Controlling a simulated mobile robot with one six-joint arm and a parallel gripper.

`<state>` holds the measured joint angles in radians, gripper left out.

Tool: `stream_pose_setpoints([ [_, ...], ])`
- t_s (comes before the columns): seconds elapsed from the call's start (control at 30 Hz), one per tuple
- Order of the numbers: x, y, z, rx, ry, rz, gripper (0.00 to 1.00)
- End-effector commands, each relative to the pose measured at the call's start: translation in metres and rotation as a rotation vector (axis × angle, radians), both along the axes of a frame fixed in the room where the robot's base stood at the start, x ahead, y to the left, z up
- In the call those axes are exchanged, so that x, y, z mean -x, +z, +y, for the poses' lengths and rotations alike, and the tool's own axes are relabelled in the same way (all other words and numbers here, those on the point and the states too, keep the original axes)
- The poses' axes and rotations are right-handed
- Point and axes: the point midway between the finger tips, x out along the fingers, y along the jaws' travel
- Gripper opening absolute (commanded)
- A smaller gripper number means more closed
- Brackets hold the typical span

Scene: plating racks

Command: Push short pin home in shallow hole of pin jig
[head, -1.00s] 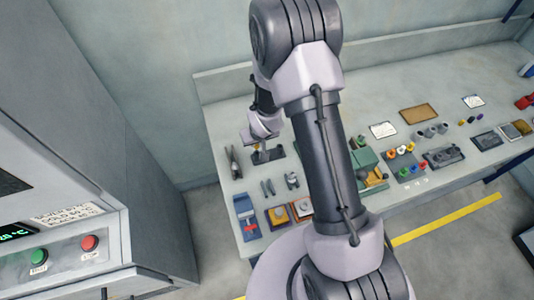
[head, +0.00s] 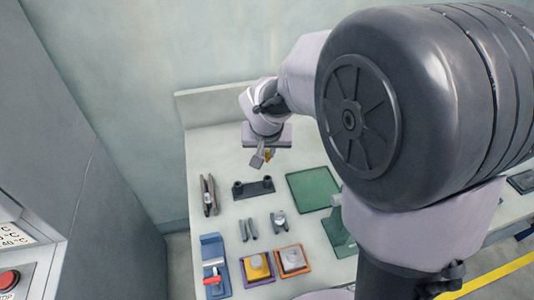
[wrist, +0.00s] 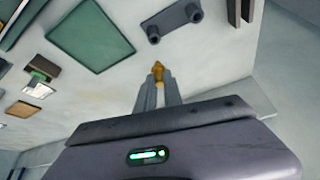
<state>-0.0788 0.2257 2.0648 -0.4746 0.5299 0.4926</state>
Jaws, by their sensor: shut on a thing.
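The pin jig, a dark bar with two round bosses (head: 253,191), lies on the bench in the head view. It also shows at the top of the wrist view (wrist: 176,20). My gripper (head: 263,157) is above and behind the jig, apart from it. In the wrist view my gripper (wrist: 158,82) is shut on a small brass-yellow pin (wrist: 158,70), whose pointed end sticks out past the fingertips. The pin also shows as a yellow spot in the head view (head: 268,154). The inside of the jig's holes cannot be made out.
In front are small grey parts (head: 248,229), a blue fixture (head: 213,255) and two framed trays (head: 257,284). The bench behind is bounded by a low wall.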

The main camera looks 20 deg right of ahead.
Motion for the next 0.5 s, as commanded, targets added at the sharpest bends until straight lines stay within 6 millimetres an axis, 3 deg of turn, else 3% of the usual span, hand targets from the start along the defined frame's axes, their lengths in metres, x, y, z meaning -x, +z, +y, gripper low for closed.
stream_pose_setpoints([
  [0.27,0.000,-0.002,0.000,0.000,-0.001,-0.001,0.00],
  [0.5,0.000,-0.032,0.000,0.000,0.000,0.000,0.00],
])
